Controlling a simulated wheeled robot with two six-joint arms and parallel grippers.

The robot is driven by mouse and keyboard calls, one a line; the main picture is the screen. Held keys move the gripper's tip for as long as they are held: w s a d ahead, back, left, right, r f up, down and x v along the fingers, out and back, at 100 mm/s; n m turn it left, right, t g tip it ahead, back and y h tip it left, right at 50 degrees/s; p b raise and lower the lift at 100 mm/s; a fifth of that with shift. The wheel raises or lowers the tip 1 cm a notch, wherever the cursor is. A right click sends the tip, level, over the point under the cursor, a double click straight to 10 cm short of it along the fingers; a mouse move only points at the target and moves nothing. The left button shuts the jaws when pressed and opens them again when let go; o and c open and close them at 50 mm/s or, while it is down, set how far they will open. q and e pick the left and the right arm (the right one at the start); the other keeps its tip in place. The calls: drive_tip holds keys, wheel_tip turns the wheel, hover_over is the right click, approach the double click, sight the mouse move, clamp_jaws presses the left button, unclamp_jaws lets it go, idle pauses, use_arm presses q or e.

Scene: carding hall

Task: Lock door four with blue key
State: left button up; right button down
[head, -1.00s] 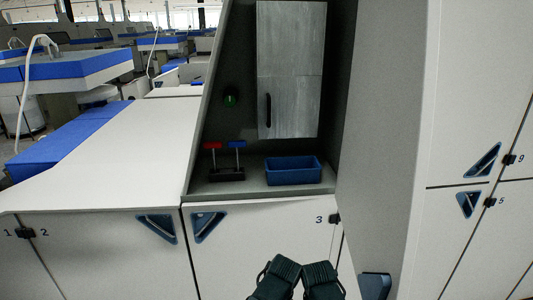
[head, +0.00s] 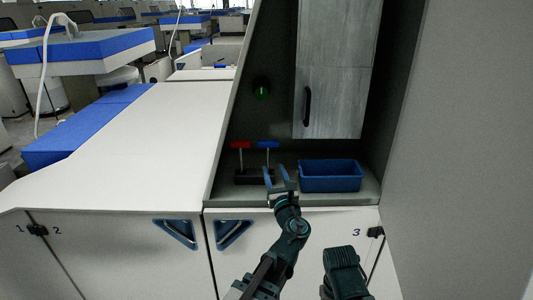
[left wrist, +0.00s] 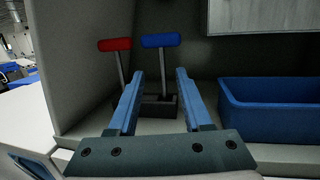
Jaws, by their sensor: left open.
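The blue key (head: 268,144), a blue T-handle on a thin shaft, stands upright in a dark holder (head: 243,178) on the niche shelf. The red key (head: 240,144) stands to its left in the same holder. My left gripper (head: 276,173) is open and empty at the shelf's front. In the left wrist view the blue key (left wrist: 161,40) shows above and between the spread fingers (left wrist: 160,75); I cannot tell whether they reach its shaft. The red key (left wrist: 114,45) is outside, left of them. No door marked four shows. My right gripper is out of view.
A blue bin (head: 330,175) sits right of the holder. A grey wall cabinet (head: 335,75) with a dark handle hangs above it. Below are doors marked 1, 2 and 3 with dark latches, one by door 3 (head: 375,232). A grey panel (head: 460,150) closes off the right.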

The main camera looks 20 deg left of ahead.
sight(268, 151)
use_arm(q)
drive_tip(key=p+x, duration=0.1)
drive_tip(key=x, duration=0.6)
drive_tip(key=shift+w+a+r, duration=0.15)
drive_tip(key=shift+w+r, duration=0.05)
drive_tip(key=shift+w, duration=0.15)
drive_tip(key=shift+p+x, duration=0.35)
drive_tip(key=shift+x, duration=2.7)
drive_tip(key=shift+f, duration=0.15)
clamp_jaws()
